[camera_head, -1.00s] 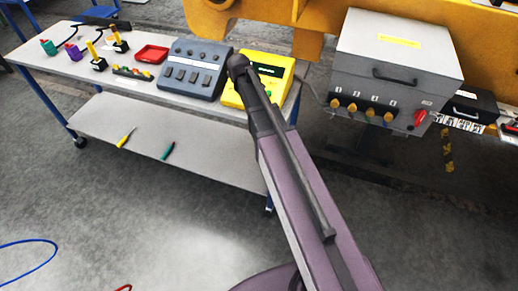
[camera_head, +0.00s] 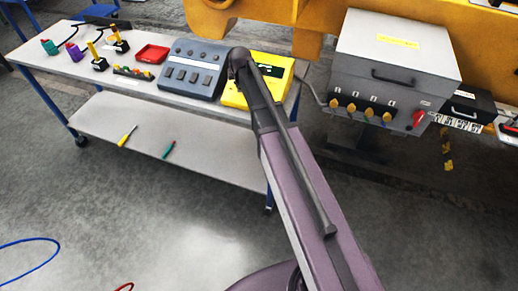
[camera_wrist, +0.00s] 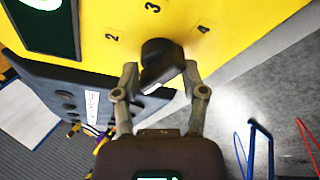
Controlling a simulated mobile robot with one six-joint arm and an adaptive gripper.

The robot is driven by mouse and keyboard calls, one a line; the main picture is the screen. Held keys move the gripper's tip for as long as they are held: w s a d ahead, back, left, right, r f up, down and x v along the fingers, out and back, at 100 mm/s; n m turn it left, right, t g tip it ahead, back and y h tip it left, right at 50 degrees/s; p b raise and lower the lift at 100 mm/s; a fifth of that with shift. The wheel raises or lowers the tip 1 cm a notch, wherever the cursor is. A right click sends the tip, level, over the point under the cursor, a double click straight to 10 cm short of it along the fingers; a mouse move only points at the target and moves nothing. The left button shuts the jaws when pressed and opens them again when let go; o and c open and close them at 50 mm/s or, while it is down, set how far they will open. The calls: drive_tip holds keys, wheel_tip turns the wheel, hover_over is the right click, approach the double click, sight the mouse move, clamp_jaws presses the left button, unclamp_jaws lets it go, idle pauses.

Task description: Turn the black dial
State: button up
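The black dial (camera_wrist: 163,62) is on the yellow panel of a box, with printed numbers 2, 3 and 4 around it, in the wrist view. Its grip bar slants toward the lower left in that view. My gripper (camera_wrist: 160,72) is at the dial, one finger on each side of it. The fingers are apart; firm contact with the dial does not show. In the head view the yellow box (camera_head: 284,64) stands at the right end of the table, and my arm hides the dial there.
A grey-blue switch box (camera_head: 192,72) stands left of the yellow box. A red tray (camera_head: 152,54) and joysticks are farther left on the table (camera_head: 60,66). A grey cabinet (camera_head: 394,60) with orange knobs stands to the right. The floor in front is mostly clear.

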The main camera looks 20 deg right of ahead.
drive_tip(key=shift+s+r+n+p, duration=0.1)
drive_tip(key=shift+r+n+p, duration=0.2)
drive_tip(key=shift+r, duration=0.05)
drive_tip(key=p+v, duration=1.2)
drive_tip(key=v, duration=0.1)
drive_tip(key=s+f+m+g+b, duration=0.2)
drive_tip(key=s+f+m+b, duration=0.6)
drive_tip(key=s, duration=0.4)
drive_tip(key=s+f+m+g+b, duration=0.3)
drive_tip(key=s+f+m+b, duration=0.6)
drive_tip(key=s+f, duration=0.1)
drive_tip(key=shift+s+d+f+m, duration=0.2)
drive_tip(key=shift+s+d+m, duration=0.1)
drive_tip(key=shift+s, duration=0.55)
drive_tip(key=shift+a, duration=0.1)
drive_tip(key=shift+w, duration=0.1)
